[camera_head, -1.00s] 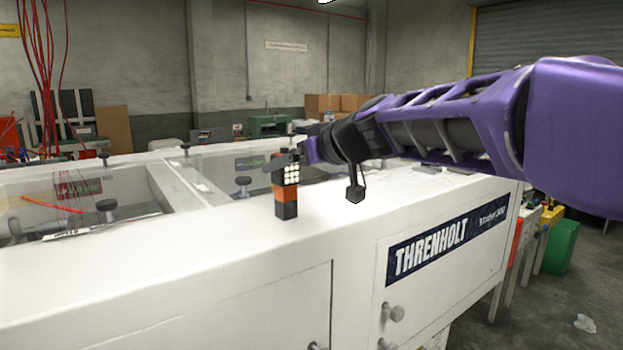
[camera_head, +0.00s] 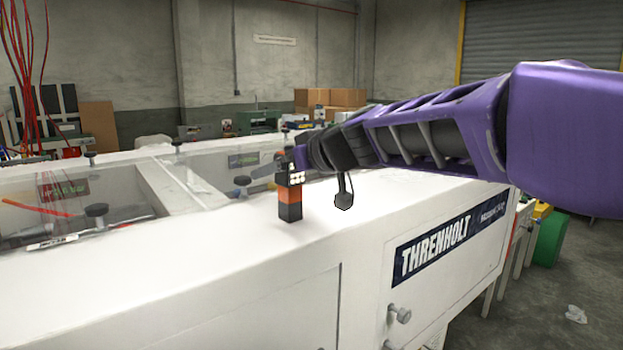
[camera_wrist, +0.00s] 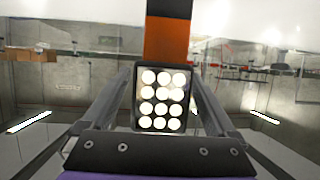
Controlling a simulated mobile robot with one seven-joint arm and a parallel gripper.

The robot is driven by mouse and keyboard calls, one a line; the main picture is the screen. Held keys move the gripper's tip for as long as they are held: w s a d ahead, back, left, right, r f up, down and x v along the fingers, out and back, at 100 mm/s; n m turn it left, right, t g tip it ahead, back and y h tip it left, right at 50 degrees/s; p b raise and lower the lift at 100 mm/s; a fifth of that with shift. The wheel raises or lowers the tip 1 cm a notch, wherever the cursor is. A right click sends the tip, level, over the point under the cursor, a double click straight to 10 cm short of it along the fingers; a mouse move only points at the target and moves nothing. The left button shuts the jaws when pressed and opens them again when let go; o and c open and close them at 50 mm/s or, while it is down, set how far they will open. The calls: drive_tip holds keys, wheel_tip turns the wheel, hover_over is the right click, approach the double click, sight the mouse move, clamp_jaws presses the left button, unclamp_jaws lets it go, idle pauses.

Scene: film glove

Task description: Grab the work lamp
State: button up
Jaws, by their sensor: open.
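The work lamp (camera_head: 289,205) stands upright on the white machine top, with a black base, an orange band and a lit LED head. My gripper (camera_head: 287,166) is at the top of the lamp in the head view and covers part of the LED head. In the wrist view, the lamp's bright LED panel (camera_wrist: 161,100) lies between the two open fingers of my gripper (camera_wrist: 162,75). The orange and black body extends towards the top of that picture. Small gaps show beside the panel, and I cannot tell whether either finger touches it.
The white machine top (camera_head: 210,262) is clear around the lamp. Black knobs (camera_head: 97,211) and clear covers lie to the left. Red cables (camera_head: 30,70) hang at far left. Cardboard boxes (camera_head: 330,98) stand behind.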

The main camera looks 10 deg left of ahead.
drive_tip(key=shift+c, duration=0.3)
clamp_jaws()
